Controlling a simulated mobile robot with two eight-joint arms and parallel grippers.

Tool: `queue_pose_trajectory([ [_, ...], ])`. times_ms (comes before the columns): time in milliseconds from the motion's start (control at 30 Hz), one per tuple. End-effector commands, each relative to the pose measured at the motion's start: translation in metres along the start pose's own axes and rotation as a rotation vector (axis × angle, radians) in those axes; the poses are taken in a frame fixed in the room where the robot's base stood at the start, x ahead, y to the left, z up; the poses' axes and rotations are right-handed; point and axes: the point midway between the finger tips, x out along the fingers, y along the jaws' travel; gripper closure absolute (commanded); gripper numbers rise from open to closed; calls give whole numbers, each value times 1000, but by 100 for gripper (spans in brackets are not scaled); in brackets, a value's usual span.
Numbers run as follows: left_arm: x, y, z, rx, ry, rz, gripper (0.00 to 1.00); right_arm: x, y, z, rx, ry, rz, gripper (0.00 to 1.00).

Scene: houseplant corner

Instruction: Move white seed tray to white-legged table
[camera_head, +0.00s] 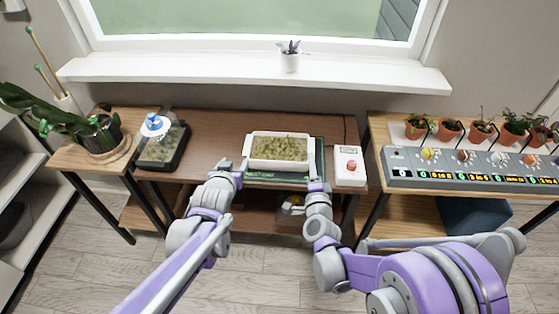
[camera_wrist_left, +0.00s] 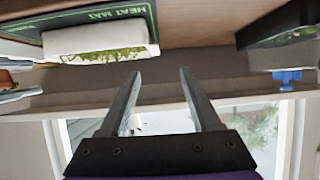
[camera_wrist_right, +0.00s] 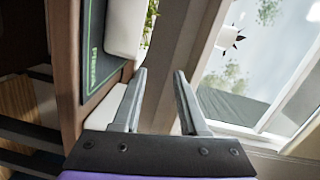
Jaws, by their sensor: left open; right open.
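The white seed tray (camera_head: 281,166), filled with green seedlings, lies on a dark green heat mat (camera_head: 290,178) on the brown table (camera_head: 215,122). My left gripper (camera_head: 228,167) is open and empty, just off the tray's left end. My right gripper (camera_head: 317,165) is open and empty, close to its right end. The tray's white side shows in the left wrist view (camera_wrist_left: 95,40), left of the fingers, and in the right wrist view (camera_wrist_right: 124,28), beyond them. No tray wall shows between either pair of fingers. The table legs in view are black; I see no white-legged table.
A white box with a red button (camera_head: 348,167) stands right of the mat. A dark tray with a blue-knobbed item (camera_head: 162,148) is at the table's left. A control panel (camera_head: 470,170) and potted plants (camera_head: 450,130) fill the right table. A plant (camera_head: 100,133) stands on the left table.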

Motion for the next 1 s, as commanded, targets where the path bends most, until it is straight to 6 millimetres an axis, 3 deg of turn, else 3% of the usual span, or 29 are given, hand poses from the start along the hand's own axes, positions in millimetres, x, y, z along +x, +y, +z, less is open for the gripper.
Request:
queue_pose_trajectory([
  [33,15,4,5,2,21,6,36,6,18,1,47,29,-14,57],
  [233,37,11,5,4,70,20,36,13,40,-4,155,105,-49,57],
  [700,42,12,4,4,76,21,36,18,42,-6,167,115,-54,57],
  [867,62,12,2,4,76,20,36,37,41,-8,167,115,-54,57],
  [1000,88,12,1,4,76,20,36,63,40,-12,165,115,-53,57],
])
